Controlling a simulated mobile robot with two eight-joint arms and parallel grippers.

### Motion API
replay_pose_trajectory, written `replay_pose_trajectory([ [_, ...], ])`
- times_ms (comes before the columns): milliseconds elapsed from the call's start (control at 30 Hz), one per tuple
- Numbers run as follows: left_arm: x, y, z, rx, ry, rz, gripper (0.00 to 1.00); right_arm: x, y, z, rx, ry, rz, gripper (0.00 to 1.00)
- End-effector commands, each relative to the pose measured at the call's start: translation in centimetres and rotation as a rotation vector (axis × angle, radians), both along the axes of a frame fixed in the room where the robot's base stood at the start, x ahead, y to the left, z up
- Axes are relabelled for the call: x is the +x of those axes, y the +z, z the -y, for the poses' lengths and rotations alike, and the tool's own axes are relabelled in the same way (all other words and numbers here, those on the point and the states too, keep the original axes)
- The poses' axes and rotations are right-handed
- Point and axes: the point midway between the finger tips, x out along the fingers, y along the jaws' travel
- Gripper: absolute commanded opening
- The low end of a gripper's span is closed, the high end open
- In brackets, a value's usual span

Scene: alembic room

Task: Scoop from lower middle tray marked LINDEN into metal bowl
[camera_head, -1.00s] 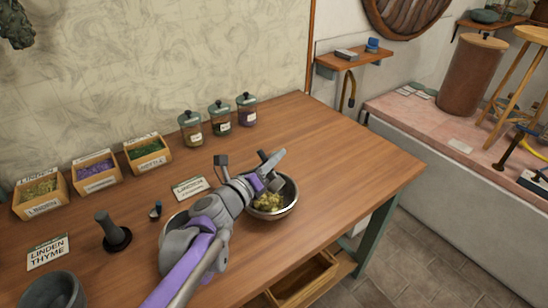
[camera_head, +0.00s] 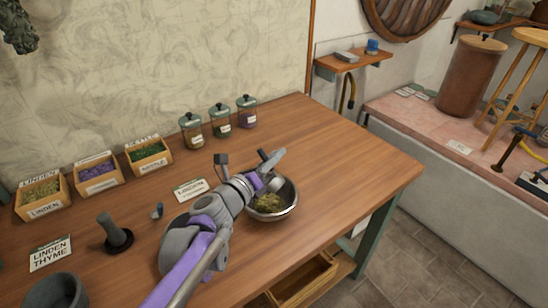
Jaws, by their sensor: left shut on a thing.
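The metal bowl (camera_head: 287,211) stands on the wooden table at the middle of the view, with a greenish-yellow dried herb heap (camera_head: 268,203) in it. My left gripper (camera_head: 266,170) is above the bowl's back left rim, shut on what looks like a scoop; the scoop is mostly hidden by the gripper and arm. The wooden tray marked LINDEN (camera_head: 43,208) is the leftmost of a row at the back left and holds yellow-green herb. My right gripper is not in view.
Trays of purple (camera_head: 99,182) and green herb (camera_head: 150,162), and several lidded jars (camera_head: 221,122), line the table's back. A dark pestle-like tool (camera_head: 115,238), a LINDEN THYME card (camera_head: 50,253) and a grey mortar (camera_head: 56,291) are at left. The table's right part is clear.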

Motion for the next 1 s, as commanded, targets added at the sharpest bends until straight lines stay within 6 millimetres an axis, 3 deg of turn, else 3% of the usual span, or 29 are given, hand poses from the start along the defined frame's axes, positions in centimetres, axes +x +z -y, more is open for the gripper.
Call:
replay_pose_trajectory([
  [167,0.0,0.7,0.0,0.109,0.001,0.074,0.00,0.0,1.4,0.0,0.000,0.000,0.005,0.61],
  [700,0.0,2.2,0.0,0.825,0.001,0.555,0.00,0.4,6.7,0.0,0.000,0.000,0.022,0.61],
  [1000,0.0,2.0,0.0,0.906,0.000,0.608,0.00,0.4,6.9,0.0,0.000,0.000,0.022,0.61],
])
